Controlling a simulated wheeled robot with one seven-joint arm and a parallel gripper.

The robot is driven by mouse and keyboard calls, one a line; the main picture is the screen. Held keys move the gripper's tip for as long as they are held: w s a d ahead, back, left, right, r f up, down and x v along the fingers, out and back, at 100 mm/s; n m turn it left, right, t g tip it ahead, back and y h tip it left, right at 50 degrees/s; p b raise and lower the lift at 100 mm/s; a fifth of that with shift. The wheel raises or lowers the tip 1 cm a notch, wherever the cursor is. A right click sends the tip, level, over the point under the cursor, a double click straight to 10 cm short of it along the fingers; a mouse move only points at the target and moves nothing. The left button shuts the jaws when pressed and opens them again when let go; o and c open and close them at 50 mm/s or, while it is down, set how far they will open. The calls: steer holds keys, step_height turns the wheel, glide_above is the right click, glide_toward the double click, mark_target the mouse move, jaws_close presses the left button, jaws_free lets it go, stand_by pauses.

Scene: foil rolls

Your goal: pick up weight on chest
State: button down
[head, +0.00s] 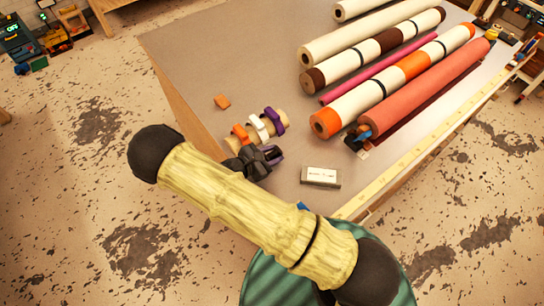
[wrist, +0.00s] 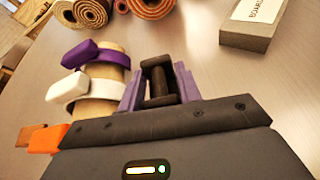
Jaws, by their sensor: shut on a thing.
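My gripper (wrist: 158,90) is shut on a small dark weight (wrist: 157,78), which shows between its purple fingers in the wrist view. The weight looks like a dark piece with a crossbar; part of it is hidden by the gripper. In the head view my gripper (head: 262,162) is low over the near left part of the chest's grey top (head: 215,50), partly behind my arm. I cannot tell whether the weight still touches the top.
A short beige roll with orange, white and purple clips (head: 258,127) lies close beside my gripper. A grey labelled block (head: 320,177) is to the right. An orange block (head: 222,101) lies left. Several long rolls (head: 390,75) cover the far right; the upper left top is clear.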

mark_target(272, 153)
steer(key=shift+r+b, duration=1.4)
steer(key=shift+r, duration=3.6)
steer(key=shift+f, duration=0.1)
